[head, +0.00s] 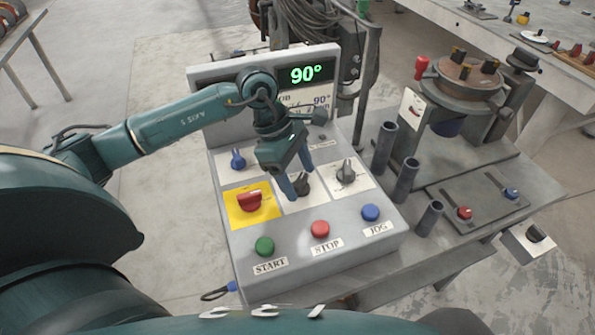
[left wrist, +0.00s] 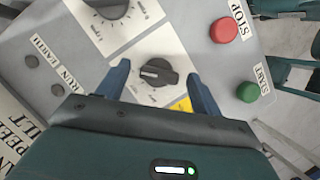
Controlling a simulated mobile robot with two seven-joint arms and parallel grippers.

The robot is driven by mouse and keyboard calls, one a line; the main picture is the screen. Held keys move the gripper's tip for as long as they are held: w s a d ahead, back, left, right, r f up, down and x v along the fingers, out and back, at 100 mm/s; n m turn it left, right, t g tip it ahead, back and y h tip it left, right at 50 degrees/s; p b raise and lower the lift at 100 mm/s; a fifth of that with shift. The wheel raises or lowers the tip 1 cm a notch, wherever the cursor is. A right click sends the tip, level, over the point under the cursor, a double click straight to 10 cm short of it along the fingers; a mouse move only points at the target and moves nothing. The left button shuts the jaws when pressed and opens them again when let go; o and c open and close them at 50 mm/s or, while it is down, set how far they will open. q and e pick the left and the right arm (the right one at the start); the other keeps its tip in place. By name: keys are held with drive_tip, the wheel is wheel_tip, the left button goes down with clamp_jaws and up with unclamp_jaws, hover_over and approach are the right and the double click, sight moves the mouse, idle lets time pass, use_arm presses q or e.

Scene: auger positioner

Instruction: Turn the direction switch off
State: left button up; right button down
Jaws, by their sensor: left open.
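A black rotary switch (head: 303,184) sits on a white plate in the middle of the sloped grey control panel (head: 350,222). My left gripper (head: 300,187) reaches down over it, open, partly hiding it. In the left wrist view the black switch (left wrist: 157,73) lies between the two blue fingers of my left gripper (left wrist: 158,78), with a gap on each side. Its label is too small to read, so I cannot confirm which switch is the direction switch. My right gripper is not in view.
Green (head: 264,246), red (head: 320,229) and blue (head: 370,212) buttons line the front. The display (head: 305,75) reads 90°. A round positioner (head: 468,78) stands right.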

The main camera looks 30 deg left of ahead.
use_arm(q)
drive_tip(key=shift+c, duration=0.5)
drive_tip(key=c, duration=0.9)
